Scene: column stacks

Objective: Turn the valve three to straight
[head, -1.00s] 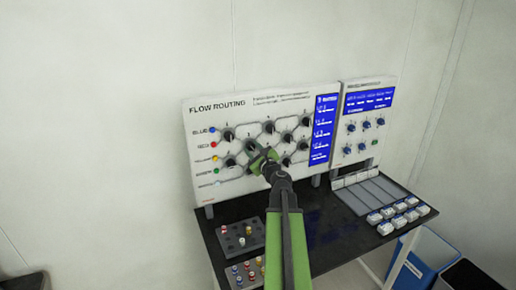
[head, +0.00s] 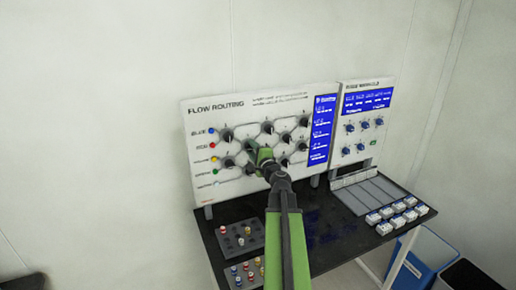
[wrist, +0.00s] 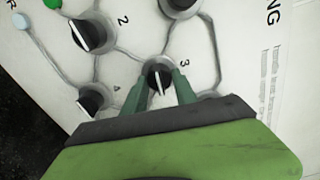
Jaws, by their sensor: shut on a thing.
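The flow routing panel (head: 235,190) is a white upright board with black valve knobs joined by grey lines. In the wrist view, the valve three knob (wrist: 158,76), with the number 3 beside it, sits between the two green fingers of my gripper (wrist: 160,92). The fingers are shut on this knob, and its white pointer line shows between them. In the head view my gripper (head: 257,154) is at the panel's middle and hides the knob it holds. The valve two knob (wrist: 90,33) and valve four knob (wrist: 92,100) are beside it, apart from the fingers.
A second panel (head: 352,155) with blue knobs stands to the right. The dark table (head: 325,235) below holds a grey tray (head: 262,237) with small coloured pieces and several white blocks (head: 390,212). A blue bin (head: 415,262) stands at the lower right.

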